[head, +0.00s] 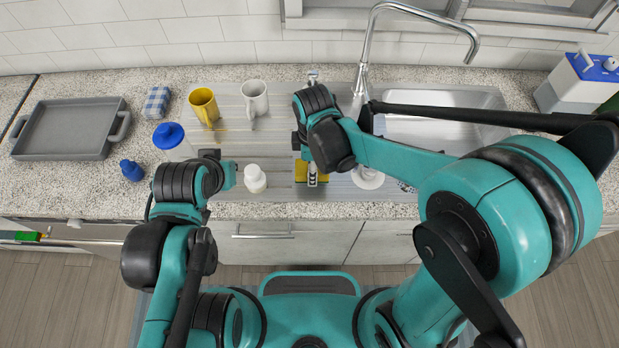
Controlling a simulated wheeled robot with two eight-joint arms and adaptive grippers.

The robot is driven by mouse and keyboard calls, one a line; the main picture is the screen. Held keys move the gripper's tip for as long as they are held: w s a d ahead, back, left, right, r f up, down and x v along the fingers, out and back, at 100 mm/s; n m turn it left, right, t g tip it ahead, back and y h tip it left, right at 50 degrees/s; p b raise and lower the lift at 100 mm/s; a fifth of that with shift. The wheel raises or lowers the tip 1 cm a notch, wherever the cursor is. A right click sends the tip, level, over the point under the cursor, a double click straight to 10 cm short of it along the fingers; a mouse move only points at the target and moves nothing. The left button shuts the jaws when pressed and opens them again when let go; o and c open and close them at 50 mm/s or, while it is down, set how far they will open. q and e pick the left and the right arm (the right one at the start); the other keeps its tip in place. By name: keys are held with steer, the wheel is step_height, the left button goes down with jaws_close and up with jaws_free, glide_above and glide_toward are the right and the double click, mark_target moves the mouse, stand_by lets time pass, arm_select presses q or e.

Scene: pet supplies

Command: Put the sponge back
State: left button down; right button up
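A yellow sponge (300,174) with a darker upper part is at the front of the ribbed drainboard, below my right wrist. My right gripper (312,178) is at the sponge and covers its middle. The wrist hides most of the fingers, so I cannot tell whether they are closed on it. My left gripper (230,175) is over the front of the counter, just left of a small white bottle (255,179). Its fingers are too small to tell open from shut.
Yellow (204,105) and white (255,98) mugs stand on the drainboard (285,115). The faucet (364,65) and sink (430,128) lie right.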

steer(key=shift+s+a+f, duration=0.35)
steer(key=shift+s+a, duration=0.05)
step_height(320, 180, down, 4)
steer(key=shift+w+r+b, duration=0.1)
steer(key=shift+b, duration=0.75)
steer(key=shift+f, duration=0.2)
steer(key=o, duration=1.1)
steer(key=shift+r, duration=0.1)
